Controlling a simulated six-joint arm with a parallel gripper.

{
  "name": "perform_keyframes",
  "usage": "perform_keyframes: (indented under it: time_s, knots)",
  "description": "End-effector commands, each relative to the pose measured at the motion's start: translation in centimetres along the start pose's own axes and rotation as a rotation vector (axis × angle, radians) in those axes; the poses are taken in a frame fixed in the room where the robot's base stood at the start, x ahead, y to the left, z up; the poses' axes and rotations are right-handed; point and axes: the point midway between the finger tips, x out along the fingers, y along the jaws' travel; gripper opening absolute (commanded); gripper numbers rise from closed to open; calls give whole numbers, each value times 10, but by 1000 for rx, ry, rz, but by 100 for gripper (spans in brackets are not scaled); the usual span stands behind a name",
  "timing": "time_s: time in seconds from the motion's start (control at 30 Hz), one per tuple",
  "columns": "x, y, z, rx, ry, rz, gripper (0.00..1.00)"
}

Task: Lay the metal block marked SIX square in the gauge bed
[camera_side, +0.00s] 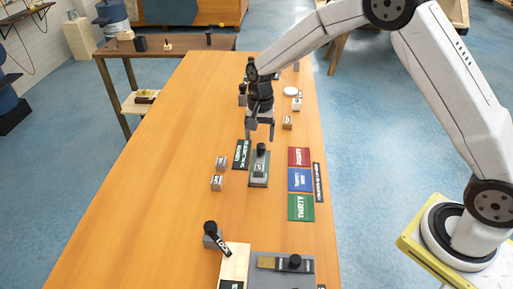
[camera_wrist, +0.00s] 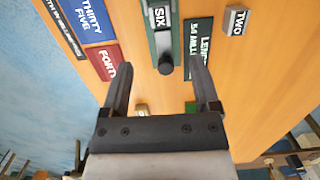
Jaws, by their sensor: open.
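The metal block marked SIX (camera_side: 259,169) lies on the narrow gauge bed (camera_side: 258,184) on the table, lengthwise along it. The wrist view shows its SIX label (camera_wrist: 160,17) at the top edge, with part of the block cut off. It looks roughly in line with the bed; I cannot tell whether it is fully seated. A round black knob (camera_side: 261,148) stands at the bed's far end and also shows in the wrist view (camera_wrist: 165,66). My gripper (camera_side: 259,136) is open and empty, above and just beyond the knob. Its two fingers (camera_wrist: 158,72) are wide apart.
A LENGTH card (camera_side: 242,154) lies left of the bed. Two small blocks (camera_side: 219,172) stand farther left, one marked TWO (camera_wrist: 236,20). Red, blue (camera_side: 300,180) and green cards lie right. A grey fixture (camera_side: 280,277) and a black-knobbed block (camera_side: 211,236) stand in front.

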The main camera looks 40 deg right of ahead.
Motion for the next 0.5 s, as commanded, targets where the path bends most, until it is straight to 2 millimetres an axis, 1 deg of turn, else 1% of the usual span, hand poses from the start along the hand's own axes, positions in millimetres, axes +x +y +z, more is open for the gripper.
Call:
perform_keyframes:
  time_s: [0.27, 0.37, 0.5]
  knots:
    - [-3, 4, 2, -19, 7, -4, 79]
    - [-8, 12, 6, -51, 21, -11, 79]
    - [-19, 30, 14, -130, 54, -24, 79]
